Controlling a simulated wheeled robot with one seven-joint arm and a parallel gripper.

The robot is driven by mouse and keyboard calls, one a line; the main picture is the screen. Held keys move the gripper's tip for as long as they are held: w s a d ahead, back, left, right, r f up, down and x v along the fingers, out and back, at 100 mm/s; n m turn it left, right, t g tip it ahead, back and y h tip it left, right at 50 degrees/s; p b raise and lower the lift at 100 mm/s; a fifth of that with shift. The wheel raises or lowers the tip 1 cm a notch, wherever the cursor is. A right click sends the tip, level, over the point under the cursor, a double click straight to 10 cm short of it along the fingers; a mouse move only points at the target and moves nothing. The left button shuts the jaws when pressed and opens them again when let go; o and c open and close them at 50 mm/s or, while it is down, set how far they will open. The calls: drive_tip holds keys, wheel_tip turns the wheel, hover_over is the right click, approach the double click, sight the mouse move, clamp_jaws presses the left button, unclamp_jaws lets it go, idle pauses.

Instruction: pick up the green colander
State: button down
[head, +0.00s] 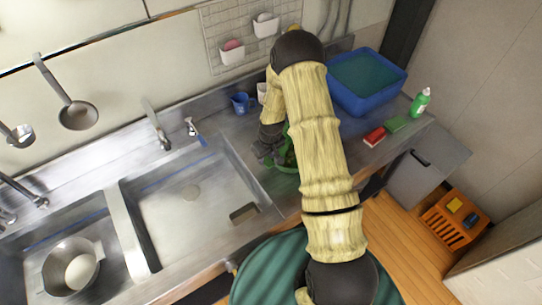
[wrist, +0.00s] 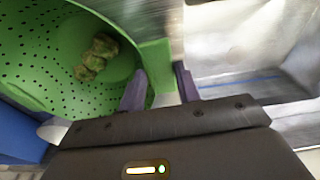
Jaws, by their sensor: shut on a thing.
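The green colander (wrist: 60,50) fills the left of the wrist view, with rows of holes and a lumpy green-brown item (wrist: 96,57) lying inside it. My gripper (wrist: 160,90) is shut on the colander's flat green side tab, with one finger on each side of it. In the head view the colander (head: 288,158) is mostly hidden behind my arm. My gripper (head: 270,150) is at its left side there, by the counter right of the sink. I cannot tell whether the colander touches the counter.
The sink basin (head: 185,225) is just left of my gripper. A blue tub (head: 400,75) stands behind on the right, with a red sponge (head: 374,137), a green sponge (head: 397,124) and a green bottle (head: 421,102) near it. A blue cup (head: 240,102) stands behind by the wall.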

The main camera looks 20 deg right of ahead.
wheel_tip(320, 180, up, 9)
drive_tip(key=b, duration=0.3)
drive_tip(key=shift+r, duration=0.15)
idle(0.6)
drive_tip(key=m+b, duration=0.1)
drive_tip(key=m, duration=0.1)
drive_tip(key=m+b, duration=0.1)
drive_tip(key=m, duration=0.2)
drive_tip(key=m+h+b, duration=0.1)
drive_tip(key=m, duration=0.1)
drive_tip(key=shift+w+f+m, duration=0.2)
drive_tip(key=shift+w+m, duration=0.1)
